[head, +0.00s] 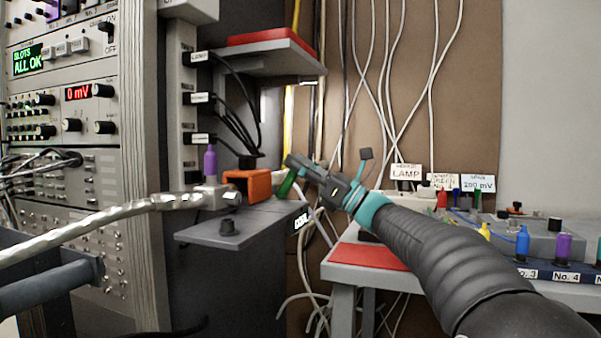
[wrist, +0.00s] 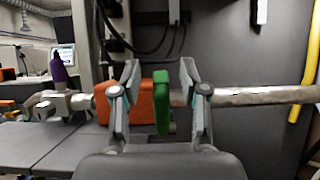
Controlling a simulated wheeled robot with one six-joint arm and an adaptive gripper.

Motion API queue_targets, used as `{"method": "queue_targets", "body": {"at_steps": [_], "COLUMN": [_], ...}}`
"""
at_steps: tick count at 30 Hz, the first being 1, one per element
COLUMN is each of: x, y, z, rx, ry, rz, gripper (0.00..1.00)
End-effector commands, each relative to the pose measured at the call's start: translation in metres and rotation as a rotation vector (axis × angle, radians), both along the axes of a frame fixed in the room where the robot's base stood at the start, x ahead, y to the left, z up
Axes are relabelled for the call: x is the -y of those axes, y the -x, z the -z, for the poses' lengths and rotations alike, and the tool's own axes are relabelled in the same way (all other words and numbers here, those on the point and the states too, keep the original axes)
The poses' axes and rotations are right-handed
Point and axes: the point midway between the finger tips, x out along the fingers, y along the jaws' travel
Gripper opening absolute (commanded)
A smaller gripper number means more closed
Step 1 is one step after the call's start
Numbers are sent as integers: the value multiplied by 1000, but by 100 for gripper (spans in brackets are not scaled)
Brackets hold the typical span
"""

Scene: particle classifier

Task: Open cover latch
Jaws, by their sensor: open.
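A green latch (head: 286,187) stands beside an orange cover (head: 247,183) on a grey shelf. In the wrist view the green latch (wrist: 161,103) is upright between the two fingers of my gripper (wrist: 159,75), with a gap on both sides. The orange cover (wrist: 145,100) is just behind and left of it, partly hidden by the left finger. In the head view my gripper (head: 297,164) is at the latch from the right, and its fingers hide the latch's top. My gripper is open and holds nothing.
A metal pipe (wrist: 262,96) runs behind the latch. A purple-handled valve (head: 210,162) stands left of the cover. The shelf (head: 235,230) has bare room in front, with a small dark knob. An instrument rack (head: 70,150) is at left; a table with colored vials (head: 563,247) is at right.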

Motion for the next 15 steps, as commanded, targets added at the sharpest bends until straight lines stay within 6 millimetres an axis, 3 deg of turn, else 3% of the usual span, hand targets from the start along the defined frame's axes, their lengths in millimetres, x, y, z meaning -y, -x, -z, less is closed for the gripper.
{"method": "queue_targets", "body": {"at_steps": [9, 15], "x": [0, 0], "y": [1, 1], "z": [-58, -78], "rx": [5, 2], "ry": [0, -1], "rz": [-1, 0], "gripper": [44, 44]}}
